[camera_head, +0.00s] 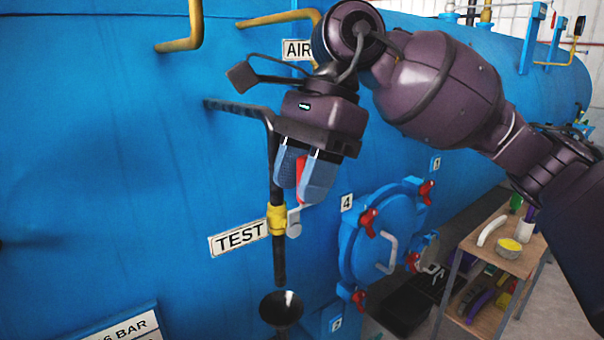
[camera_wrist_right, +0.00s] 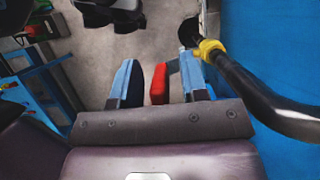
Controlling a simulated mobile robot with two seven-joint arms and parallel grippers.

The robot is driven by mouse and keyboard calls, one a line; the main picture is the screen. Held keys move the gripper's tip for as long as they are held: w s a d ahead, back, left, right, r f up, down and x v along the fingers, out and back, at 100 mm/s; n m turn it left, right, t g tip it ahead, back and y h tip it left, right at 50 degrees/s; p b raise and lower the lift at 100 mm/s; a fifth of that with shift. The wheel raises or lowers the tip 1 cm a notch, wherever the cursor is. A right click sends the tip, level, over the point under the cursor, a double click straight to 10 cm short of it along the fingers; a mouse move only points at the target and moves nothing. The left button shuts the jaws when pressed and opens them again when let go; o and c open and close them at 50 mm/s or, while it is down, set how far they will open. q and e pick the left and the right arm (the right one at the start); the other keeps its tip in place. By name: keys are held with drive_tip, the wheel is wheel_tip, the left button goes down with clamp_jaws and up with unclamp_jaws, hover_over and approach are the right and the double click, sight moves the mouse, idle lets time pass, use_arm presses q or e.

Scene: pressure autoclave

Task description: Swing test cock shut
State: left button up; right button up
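The test cock has a yellow body (camera_head: 277,219) on a dark vertical pipe (camera_head: 279,262), beside the TEST label (camera_head: 240,238). The yellow body also shows in the right wrist view (camera_wrist_right: 209,48). My right gripper (camera_head: 304,184) is just above and beside the cock, its blue fingers pointing down. The cock's red handle (camera_wrist_right: 158,86) stands between the fingers, with a visible gap on each side in the wrist view. The fingers look open around it. In the head view they cover most of the handle (camera_head: 300,172). My left gripper is not in view.
The blue vessel wall (camera_head: 120,160) lies close behind. A black funnel (camera_head: 281,307) sits below the pipe. A round blue hatch (camera_head: 375,240) with red knobs is at right. A small wooden shelf (camera_head: 507,258) holds several items. An AIR label (camera_head: 297,50) is above.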

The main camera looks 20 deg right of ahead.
drive_tip(key=c, duration=0.7)
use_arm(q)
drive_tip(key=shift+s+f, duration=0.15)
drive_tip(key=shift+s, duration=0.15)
use_arm(e)
clamp_jaws()
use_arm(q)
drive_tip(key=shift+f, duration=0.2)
use_arm(e)
drive_tip(key=shift+d, duration=0.1)
